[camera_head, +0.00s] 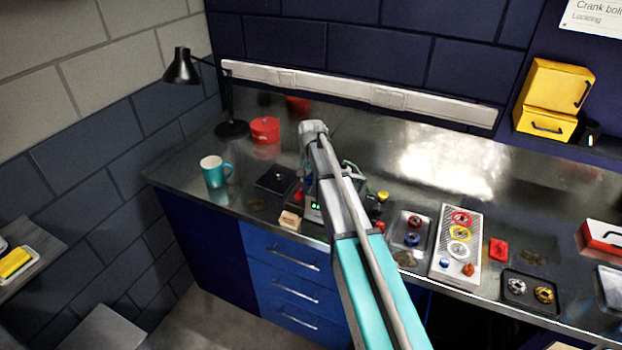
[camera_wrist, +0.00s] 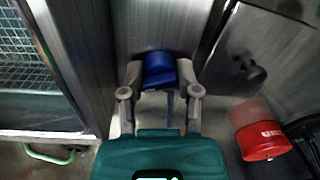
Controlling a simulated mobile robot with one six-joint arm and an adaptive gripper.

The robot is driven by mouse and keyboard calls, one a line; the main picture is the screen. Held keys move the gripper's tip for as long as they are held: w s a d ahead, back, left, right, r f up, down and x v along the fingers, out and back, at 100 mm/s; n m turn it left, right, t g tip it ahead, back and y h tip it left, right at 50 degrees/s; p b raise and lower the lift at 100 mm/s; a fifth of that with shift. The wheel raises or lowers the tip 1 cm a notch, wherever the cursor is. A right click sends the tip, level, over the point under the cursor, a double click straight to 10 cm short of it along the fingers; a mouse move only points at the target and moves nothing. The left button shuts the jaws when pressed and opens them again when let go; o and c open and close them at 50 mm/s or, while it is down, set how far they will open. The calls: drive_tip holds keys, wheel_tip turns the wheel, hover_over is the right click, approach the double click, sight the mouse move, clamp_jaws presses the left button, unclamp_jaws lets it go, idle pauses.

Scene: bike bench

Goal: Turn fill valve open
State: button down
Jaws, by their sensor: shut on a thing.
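A blue knob (camera_wrist: 159,70) stands upright against a grey metal face in the wrist view. I take it for the fill valve, but no label on it can be read. My gripper (camera_wrist: 161,84) has a finger on each side of the knob and is shut on it. Whether the valve is open or closed cannot be told. In the head view, my arm hides the gripper and most of the machine with the green display (camera_head: 314,206) on the bench.
A red cylinder (camera_wrist: 262,138) and a black knob (camera_wrist: 250,72) are close on the right in the wrist view.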

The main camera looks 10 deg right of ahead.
drive_tip(key=shift+s+d, duration=0.1)
drive_tip(key=c, duration=0.6)
unclamp_jaws()
drive_tip(key=shift+r, duration=0.15)
